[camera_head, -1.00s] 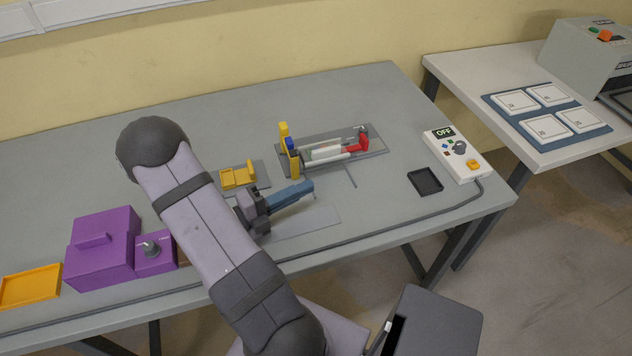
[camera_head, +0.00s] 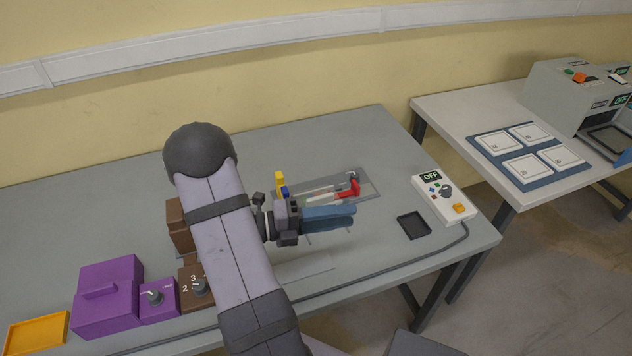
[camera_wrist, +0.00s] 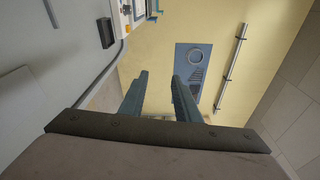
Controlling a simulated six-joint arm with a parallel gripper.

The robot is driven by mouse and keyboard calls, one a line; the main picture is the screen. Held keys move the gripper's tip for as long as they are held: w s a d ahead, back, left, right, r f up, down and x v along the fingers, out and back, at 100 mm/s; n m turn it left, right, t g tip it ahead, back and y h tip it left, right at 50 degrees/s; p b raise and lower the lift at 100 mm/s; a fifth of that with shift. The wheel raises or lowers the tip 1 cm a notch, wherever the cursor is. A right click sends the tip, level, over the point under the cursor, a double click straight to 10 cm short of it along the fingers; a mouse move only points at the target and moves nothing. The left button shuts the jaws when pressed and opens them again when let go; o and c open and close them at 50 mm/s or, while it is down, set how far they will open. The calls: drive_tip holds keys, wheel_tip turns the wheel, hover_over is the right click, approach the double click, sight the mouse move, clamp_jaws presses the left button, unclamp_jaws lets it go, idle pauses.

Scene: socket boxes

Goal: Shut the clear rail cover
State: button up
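The rail fixture sits on a grey plate (camera_head: 366,180) on the table in the head view. It has a red lever (camera_head: 348,189) at its right end, and yellow (camera_head: 279,181) and blue posts at its left. A pale strip (camera_head: 322,194) runs between them. I cannot clearly make out the clear cover or its angle. My gripper (camera_head: 328,216) is just in front of the fixture with its blue fingers pointing right, and hides part of it. The wrist view shows the gripper (camera_wrist: 160,94) open, with nothing between its fingers.
A white control box (camera_head: 442,200) reading OFF and a black tray (camera_head: 413,226) stand to the right. A purple box (camera_head: 108,292), brown knob box (camera_head: 197,292) and orange tray (camera_head: 38,332) are at left. A cable runs along the table's front.

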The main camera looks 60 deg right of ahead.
drive_tip(key=s+d+r+m+y+p, duration=0.1)
drive_tip(key=s+r+m+y+p, duration=0.2)
drive_tip(key=s+r+m+y, duration=0.2)
drive_tip(key=m+t+y+p, duration=0.1)
drive_tip(key=m+t+y, duration=0.1)
drive_tip(key=m+t, duration=0.85)
approach(320, 196)
drive_tip(key=shift+s+d+f+n+t, duration=0.15)
drive_tip(key=shift+s+f+n+t, duration=0.1)
drive_tip(key=shift+f+n+t, duration=0.15)
drive_tip(key=shift+s+p+x, duration=0.2)
drive_tip(key=shift+p+x, duration=0.8)
drive_tip(key=shift+x, duration=2.7)
clamp_jaws()
